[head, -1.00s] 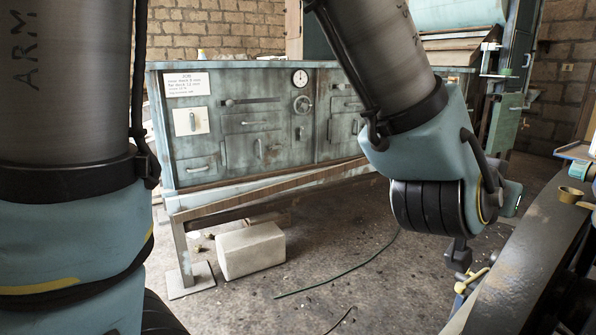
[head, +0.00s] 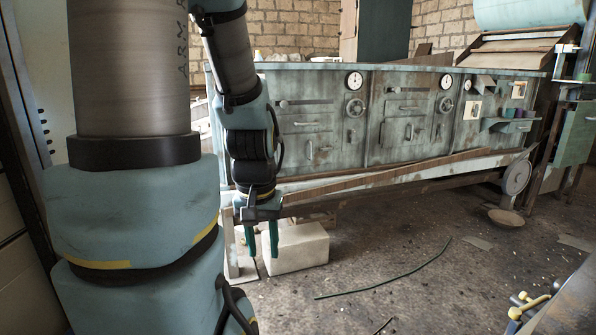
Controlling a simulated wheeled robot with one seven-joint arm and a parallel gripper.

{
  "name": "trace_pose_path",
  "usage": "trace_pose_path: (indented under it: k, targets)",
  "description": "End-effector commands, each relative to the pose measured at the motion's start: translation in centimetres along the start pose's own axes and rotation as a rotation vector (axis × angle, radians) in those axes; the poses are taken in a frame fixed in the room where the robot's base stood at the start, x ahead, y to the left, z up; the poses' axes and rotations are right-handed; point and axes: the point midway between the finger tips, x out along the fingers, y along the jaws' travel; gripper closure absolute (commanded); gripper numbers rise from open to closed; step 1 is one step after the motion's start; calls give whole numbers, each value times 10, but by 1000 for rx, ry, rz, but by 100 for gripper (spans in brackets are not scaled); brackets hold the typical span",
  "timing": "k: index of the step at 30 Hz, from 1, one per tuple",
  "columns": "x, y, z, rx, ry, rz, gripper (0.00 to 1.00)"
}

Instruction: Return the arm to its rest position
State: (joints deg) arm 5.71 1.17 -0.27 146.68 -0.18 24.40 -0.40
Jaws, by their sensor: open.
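My arm fills the left of the head view, folded, with its large grey and teal links close to the camera. My gripper (head: 260,240) hangs below the wrist, left of the picture's middle, with its two green fingers pointing down and apart. It is open, and nothing shows between the fingers. It appears in front of the left end of a pale block (head: 300,248) on the floor. How far apart they are in depth I cannot tell.
A long teal cabinet (head: 345,140) with gauges and drawers stands behind the arm, with a sloping wooden rail (head: 400,172) along its front. A shallow bowl (head: 506,217) and a green cable (head: 390,280) lie on the floor. The middle floor is otherwise mostly clear. A dark surface edge (head: 572,305) is at lower right.

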Motion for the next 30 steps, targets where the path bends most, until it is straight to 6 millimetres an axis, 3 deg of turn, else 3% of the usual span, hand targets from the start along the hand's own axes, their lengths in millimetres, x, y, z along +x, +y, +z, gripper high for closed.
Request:
trace_pose_path:
  k: [1,5,15,18,23,30]
  targets:
    - [-23,0,-3,1,1,0,59]
    - [-51,1,-7,3,2,1,59]
    - [-147,2,-21,4,3,1,59]
    - [-165,2,-23,5,3,1,59]
    - [-179,2,-25,5,3,1,59]
    - [-178,2,-25,5,4,2,59]
